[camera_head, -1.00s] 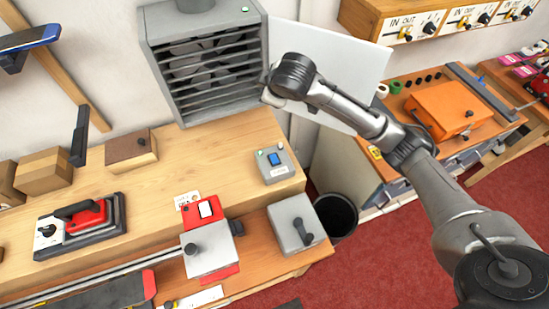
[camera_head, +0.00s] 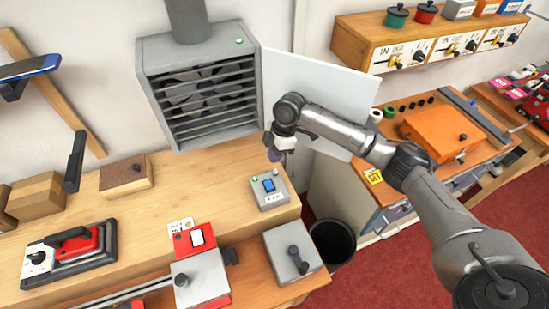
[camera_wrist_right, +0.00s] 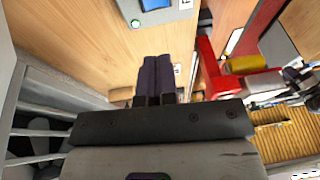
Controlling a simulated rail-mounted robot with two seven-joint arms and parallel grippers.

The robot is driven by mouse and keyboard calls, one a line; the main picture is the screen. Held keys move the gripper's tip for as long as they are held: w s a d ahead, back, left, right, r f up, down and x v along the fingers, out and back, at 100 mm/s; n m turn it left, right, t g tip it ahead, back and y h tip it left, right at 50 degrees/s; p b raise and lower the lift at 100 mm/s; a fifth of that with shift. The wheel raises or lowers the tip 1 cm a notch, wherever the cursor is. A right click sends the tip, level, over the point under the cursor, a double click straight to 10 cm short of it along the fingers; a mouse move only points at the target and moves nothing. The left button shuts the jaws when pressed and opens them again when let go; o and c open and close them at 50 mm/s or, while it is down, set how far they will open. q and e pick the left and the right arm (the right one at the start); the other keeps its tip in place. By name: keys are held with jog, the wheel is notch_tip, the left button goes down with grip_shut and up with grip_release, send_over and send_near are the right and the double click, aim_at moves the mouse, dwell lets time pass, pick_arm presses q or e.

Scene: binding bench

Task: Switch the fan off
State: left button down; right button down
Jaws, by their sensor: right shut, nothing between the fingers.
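The fan (camera_head: 205,100) is a grey louvred box on the wall at the back of the bench, with a small lit green lamp on its top right. A grey switch box (camera_head: 270,198) with a blue rocker (camera_head: 269,185) and a green lamp sits on the wooden bench, right of and below the fan. Its edge and blue part show at the top of the right wrist view (camera_wrist_right: 160,15). My right gripper (camera_head: 273,156) is shut and empty, pointing down just above and behind the switch box, apart from it. Its dark fingers show in the wrist view (camera_wrist_right: 156,75). My left gripper is out of view.
A white panel (camera_head: 335,95) stands right of the fan, behind my right arm. A red and grey device (camera_head: 202,275) and a grey box with a black lever (camera_head: 292,252) are nearer the front. A black bin (camera_head: 333,240) stands on the floor.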

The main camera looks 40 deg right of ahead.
jog(key=p, duration=0.2)
send_near(269, 188)
jog(key=x, duration=0.5)
jog(key=shift+w+a+f, duration=0.15)
jog(key=shift+w+a, duration=0.1)
jog(key=shift+w, duration=0.05)
jog(key=shift+s+f, duration=0.15)
jog(key=shift+f, duration=0.7)
